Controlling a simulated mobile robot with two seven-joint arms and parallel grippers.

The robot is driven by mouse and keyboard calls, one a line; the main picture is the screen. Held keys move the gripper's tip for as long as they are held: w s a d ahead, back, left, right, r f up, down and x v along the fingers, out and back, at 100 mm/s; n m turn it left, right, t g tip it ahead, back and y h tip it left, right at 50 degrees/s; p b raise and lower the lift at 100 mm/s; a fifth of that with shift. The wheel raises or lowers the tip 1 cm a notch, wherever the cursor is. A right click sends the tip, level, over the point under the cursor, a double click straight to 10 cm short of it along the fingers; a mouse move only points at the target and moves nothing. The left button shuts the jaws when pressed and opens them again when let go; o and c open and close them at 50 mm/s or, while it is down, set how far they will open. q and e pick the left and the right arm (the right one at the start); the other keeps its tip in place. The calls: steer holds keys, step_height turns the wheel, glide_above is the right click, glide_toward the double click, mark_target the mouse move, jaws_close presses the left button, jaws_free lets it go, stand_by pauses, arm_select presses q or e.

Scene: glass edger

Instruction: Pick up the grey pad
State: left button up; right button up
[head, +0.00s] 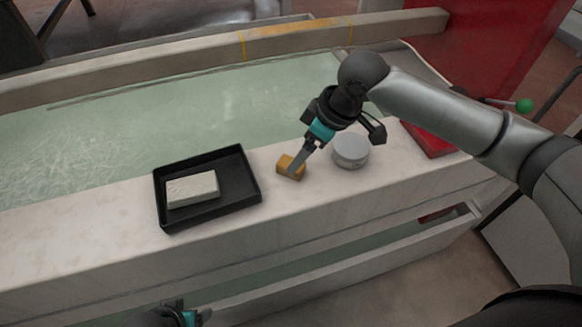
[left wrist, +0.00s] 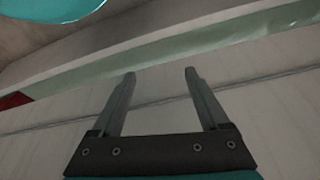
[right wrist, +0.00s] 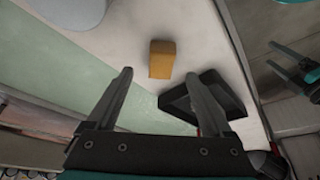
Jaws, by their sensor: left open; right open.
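A round grey pad (head: 351,150) lies on the pale stone ledge, right of a small orange-tan block (head: 290,167). In the right wrist view a round grey shape, the pad (right wrist: 70,8), is cut off at the top left. My right gripper (head: 293,168) is open and empty, its fingers pointing down at the block, left of the pad. The right wrist view shows the block (right wrist: 162,60) just beyond the open fingertips (right wrist: 160,75), not clasped. My left gripper (left wrist: 160,73) is open and empty, low before the ledge; only part of it shows at the head view's bottom edge.
A black tray (head: 243,188) on the ledge, left of the block, holds a pale grey rectangular slab (head: 192,189). Behind the ledge is a water-filled trough (head: 150,125). A red object (head: 430,138) lies right of the pad. Bare ledge (head: 80,235) lies left of the tray.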

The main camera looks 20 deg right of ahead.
mark_target(281, 166)
steer(key=b+x, duration=0.3)
steer(key=x, duration=0.1)
steer(key=shift+a, duration=0.1)
arm_select(q)
step_height(281, 166, up, 8)
steer(key=t, duration=0.1)
steer(key=shift+w+b, duration=0.2)
steer(key=shift+b, duration=0.1)
arm_select(e)
steer(key=shift+w+a+f, duration=0.1)
steer(key=shift+a+f, duration=0.05)
steer(key=shift+f, duration=0.3)
jaws_close()
arm_select(q)
steer(key=shift+f, duration=0.1)
arm_select(e)
steer(key=shift+r, duration=0.15)
